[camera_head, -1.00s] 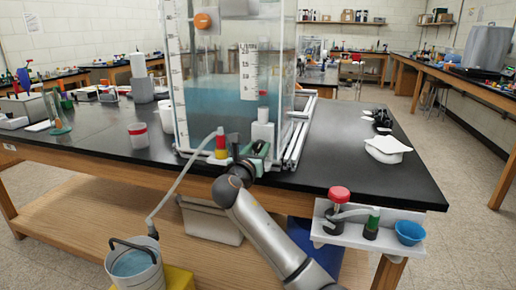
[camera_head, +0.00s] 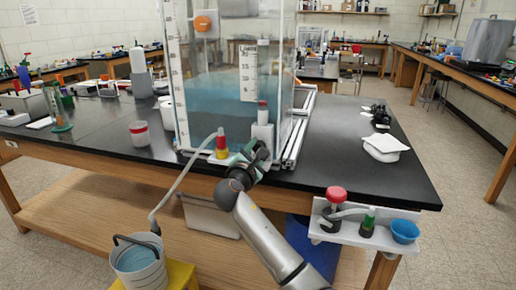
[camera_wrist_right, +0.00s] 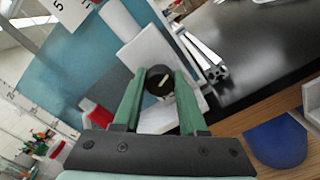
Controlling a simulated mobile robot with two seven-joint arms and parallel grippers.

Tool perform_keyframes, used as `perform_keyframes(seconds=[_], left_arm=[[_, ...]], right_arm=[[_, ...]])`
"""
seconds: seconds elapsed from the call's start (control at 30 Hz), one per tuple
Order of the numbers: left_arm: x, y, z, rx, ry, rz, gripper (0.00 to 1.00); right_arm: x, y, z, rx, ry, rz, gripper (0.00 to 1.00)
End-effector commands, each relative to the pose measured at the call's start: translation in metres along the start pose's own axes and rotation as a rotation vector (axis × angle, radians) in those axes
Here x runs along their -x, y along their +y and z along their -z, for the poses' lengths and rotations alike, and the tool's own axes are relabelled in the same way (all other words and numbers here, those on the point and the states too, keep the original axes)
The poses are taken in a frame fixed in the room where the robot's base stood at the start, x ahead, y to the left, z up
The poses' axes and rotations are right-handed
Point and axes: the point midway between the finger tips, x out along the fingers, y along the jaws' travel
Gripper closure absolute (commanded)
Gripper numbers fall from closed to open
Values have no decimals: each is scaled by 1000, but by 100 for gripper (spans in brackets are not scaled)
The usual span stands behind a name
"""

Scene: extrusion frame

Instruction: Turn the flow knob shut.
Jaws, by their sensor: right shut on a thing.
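The flow knob (camera_wrist_right: 159,79) is black and round with a pale pointer line, and it shows between my fingers in the right wrist view. It sits at the front of a white block (camera_head: 262,136) beside the clear tank (camera_head: 220,85) with blue liquid. My right gripper (camera_wrist_right: 158,92), with green fingers, is shut on the knob. In the head view the right gripper (camera_head: 254,153) reaches up to the block's lower front and hides the knob there. My left gripper is not in view.
A white shelf (camera_head: 350,236) with a red-capped item and a blue cup (camera_head: 404,231) hangs at the right table edge.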

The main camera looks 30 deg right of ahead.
Motion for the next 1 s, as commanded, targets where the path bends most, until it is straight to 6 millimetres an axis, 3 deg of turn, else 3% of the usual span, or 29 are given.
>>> perform_keyframes(seconds=[0.27, 0.5, 1.0], left_arm=[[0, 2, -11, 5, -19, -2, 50], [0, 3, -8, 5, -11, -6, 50], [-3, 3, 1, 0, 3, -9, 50]], right_arm=[[1, -2, 2, -216, 3, 2, 100], [1, -2, 2, -335, 3, 3, 100], [1, -2, 2, -396, 3, 3, 100]])
